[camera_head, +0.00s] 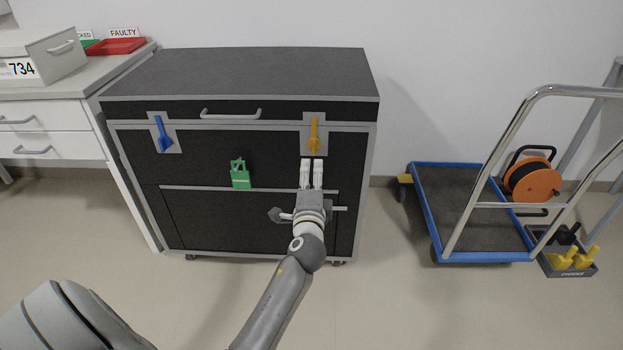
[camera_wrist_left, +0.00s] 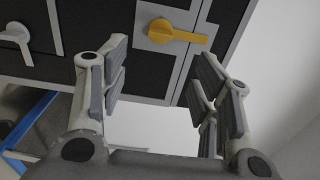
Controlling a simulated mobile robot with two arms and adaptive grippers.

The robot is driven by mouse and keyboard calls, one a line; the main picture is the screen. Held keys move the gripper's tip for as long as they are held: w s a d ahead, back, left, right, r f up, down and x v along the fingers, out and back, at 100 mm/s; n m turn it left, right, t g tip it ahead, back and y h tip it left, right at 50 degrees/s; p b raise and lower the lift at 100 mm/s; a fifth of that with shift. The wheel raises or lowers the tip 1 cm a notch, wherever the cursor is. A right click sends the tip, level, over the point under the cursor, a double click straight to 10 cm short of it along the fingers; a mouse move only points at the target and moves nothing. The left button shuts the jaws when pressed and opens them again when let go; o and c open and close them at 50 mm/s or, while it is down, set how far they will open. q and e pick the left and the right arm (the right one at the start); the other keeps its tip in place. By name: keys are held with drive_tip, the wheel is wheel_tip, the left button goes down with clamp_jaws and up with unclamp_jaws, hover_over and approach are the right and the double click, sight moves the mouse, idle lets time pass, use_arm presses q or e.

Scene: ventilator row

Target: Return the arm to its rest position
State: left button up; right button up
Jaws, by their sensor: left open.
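My left arm reaches in from the bottom of the head view. Its gripper (camera_head: 312,172) is in front of the black case (camera_head: 265,85), just below the yellow latch (camera_head: 315,136). In the left wrist view the two fingers (camera_wrist_left: 163,85) are spread wide with nothing between them. The yellow latch (camera_wrist_left: 180,34) shows beyond the fingers, apart from them. My right gripper is not in view.
The case front bears a blue latch (camera_head: 163,134), a green padlock-like piece (camera_head: 240,175) and a grey handle (camera_head: 231,114). A blue-edged trolley (camera_head: 450,200) and an orange cable reel (camera_head: 532,180) stand right. A white counter (camera_head: 75,84) is left. Open floor lies between case and trolley.

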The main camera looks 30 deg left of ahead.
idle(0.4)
